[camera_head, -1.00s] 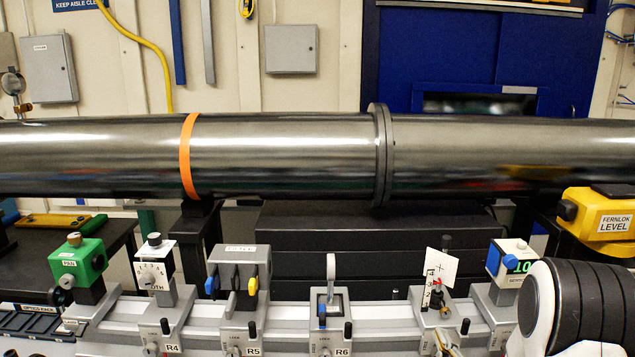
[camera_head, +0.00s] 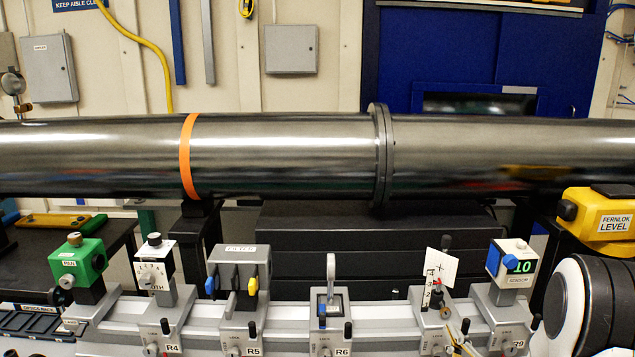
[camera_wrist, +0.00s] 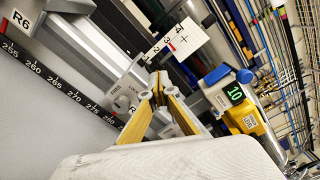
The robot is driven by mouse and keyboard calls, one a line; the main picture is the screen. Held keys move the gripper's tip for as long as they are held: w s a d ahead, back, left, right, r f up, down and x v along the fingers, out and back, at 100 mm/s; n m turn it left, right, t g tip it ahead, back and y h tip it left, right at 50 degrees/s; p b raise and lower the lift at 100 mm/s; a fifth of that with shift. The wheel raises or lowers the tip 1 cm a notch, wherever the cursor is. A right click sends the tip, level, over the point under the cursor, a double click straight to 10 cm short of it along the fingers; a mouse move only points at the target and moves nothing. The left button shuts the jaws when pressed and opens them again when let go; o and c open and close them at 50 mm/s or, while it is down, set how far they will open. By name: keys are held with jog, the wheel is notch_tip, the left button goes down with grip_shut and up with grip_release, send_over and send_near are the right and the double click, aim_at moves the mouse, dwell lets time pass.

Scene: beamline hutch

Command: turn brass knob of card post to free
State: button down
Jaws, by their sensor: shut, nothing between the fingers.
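The card post holds a tilted white card (camera_head: 441,268) with a cross and a number scale; the card also shows in the wrist view (camera_wrist: 186,38). On the carrier below is a dial marked FREE and LOCK (camera_wrist: 122,101). My gripper (camera_wrist: 159,82) is shut and empty, its yellow fingers meeting in front of the post, beside the dial. In the head view its fingers (camera_head: 458,338) show low, near the carrier. Contact cannot be judged.
A sensor block reading 10 (camera_head: 513,264) stands right of the post, close to my arm. The R6 carrier with a lever (camera_head: 331,268) stands left. A yellow level (camera_head: 610,222) is at far right. A large steel pipe (camera_head: 290,155) runs behind the rail.

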aim_at(446, 317)
jog(key=shift+w, duration=3.35)
jog(key=shift+d+f, duration=0.35)
jog(key=shift+f, duration=0.2)
jog(key=shift+a+f, duration=0.3)
jog(key=shift+f, duration=0.15)
dwell(0.4)
jog(key=shift+a, duration=0.4)
dwell(0.7)
jog(key=s, duration=0.6)
dwell(0.5)
